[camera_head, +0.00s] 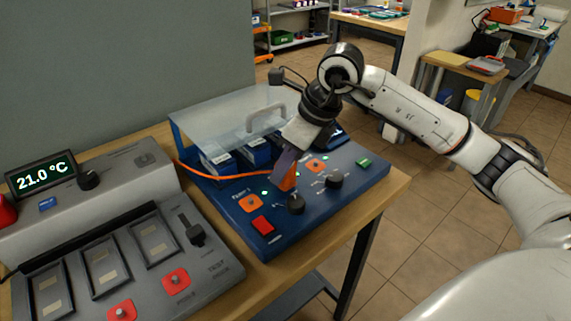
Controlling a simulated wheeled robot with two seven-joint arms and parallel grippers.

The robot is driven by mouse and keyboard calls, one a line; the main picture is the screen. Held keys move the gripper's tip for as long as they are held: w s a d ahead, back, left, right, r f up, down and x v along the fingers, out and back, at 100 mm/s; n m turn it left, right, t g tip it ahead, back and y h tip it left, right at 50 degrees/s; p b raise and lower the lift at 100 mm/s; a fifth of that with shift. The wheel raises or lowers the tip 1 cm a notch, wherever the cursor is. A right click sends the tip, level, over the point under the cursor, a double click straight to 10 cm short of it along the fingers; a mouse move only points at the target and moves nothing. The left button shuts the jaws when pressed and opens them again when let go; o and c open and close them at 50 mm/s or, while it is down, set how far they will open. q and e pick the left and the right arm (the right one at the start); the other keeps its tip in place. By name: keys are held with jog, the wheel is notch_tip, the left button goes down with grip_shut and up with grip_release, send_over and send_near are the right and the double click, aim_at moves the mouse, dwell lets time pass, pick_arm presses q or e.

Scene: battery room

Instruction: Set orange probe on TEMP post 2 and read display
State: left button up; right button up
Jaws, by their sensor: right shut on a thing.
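The orange probe (289,180) is in my right gripper (286,164), over the sloping front of the blue panel (345,205). The gripper is shut on it, and the fingers hide its upper part. An orange cable (240,177) runs left from the probe. I cannot tell whether the probe tip touches the panel or a post. One orange pad (250,203) lies left of the probe and another (318,165) to its right; their labels are too small to read surely. The display (42,175) at far left reads 21.0 °C. My left gripper is out of view.
A clear cover with a handle (266,116) stands behind the gripper, over blue blocks (259,151). A grey console (140,250) with red buttons fills the left of the wooden table (335,238).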

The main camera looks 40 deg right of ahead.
jog(key=shift+f+b, duration=0.4)
jog(key=shift+f, duration=0.15)
jog(key=o, duration=0.9)
jog(key=shift+p+v, duration=1.15)
jog(key=shift+v, duration=0.95)
jog(key=p+v, duration=0.3)
jog(key=v, duration=0.3)
jog(key=shift+s+d+r, duration=0.1)
jog(key=shift+s+r, duration=0.1)
jog(key=shift+r, duration=0.15)
